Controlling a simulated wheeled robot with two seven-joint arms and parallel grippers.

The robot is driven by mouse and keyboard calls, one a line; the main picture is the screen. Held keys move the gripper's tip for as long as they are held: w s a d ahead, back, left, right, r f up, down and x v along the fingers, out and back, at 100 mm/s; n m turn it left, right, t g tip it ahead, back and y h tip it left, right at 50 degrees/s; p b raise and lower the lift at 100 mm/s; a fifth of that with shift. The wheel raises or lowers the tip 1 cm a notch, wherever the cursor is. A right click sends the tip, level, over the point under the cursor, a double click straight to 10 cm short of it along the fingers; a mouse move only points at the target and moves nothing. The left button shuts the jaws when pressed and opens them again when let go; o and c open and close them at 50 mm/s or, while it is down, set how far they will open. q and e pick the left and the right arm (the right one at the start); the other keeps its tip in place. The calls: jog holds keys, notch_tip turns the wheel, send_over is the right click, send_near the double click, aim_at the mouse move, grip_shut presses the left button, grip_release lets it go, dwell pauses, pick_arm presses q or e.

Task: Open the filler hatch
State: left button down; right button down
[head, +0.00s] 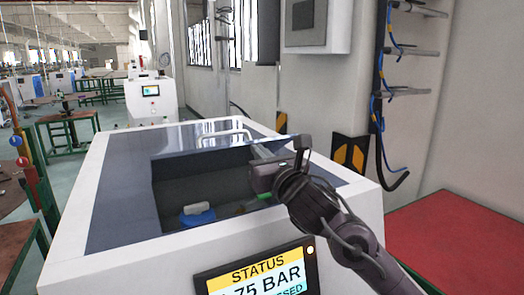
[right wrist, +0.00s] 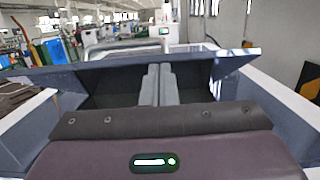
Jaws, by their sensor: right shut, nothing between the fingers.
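The filler hatch (head: 215,150) is the dark panel on top of the white generator (head: 110,225). Its near edge appears raised above a dark recess, so it looks partly open. It also spans the right wrist view (right wrist: 100,72) as a tilted slab. Inside the recess is a blue filler cap (head: 197,216) with a pale grip. My right gripper (head: 258,150) is shut and empty, over the right part of the opening. Its two fingers (right wrist: 158,78) lie together and reach towards the hatch edge; I cannot tell whether they touch it. My left gripper is not in view.
A white tubular handle (head: 225,127) stands behind the hatch edge. A status screen (head: 257,275) is on the generator's front. A wall with blue cables and a red surface (head: 455,240) lie to the right. Green-framed tables (head: 62,120) stand at left.

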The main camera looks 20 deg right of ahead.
jog(key=w+r+p, duration=0.1)
jog(key=r+p, duration=0.1)
jog(key=p, duration=0.1)
jog(key=w+r+g+p, duration=0.1)
jog(key=r+p, duration=0.1)
jog(key=w+r+g+p, duration=0.1)
jog(key=r+p, duration=0.1)
jog(key=p, duration=0.1)
jog(key=shift+p, duration=0.35)
jog(key=w+r+p, duration=0.2)
jog(key=p, duration=0.1)
jog(key=shift+w+r+g, duration=0.25)
jog(key=shift+w+g, duration=0.15)
jog(key=w+r+p, duration=0.1)
jog(key=w+r, duration=0.2)
jog(key=w, duration=0.6)
jog(key=w+r+p, duration=0.1)
jog(key=w+r, duration=0.2)
jog(key=w, duration=0.6)
jog(key=shift+a+r, duration=0.15)
jog(key=shift+a, duration=0.3)
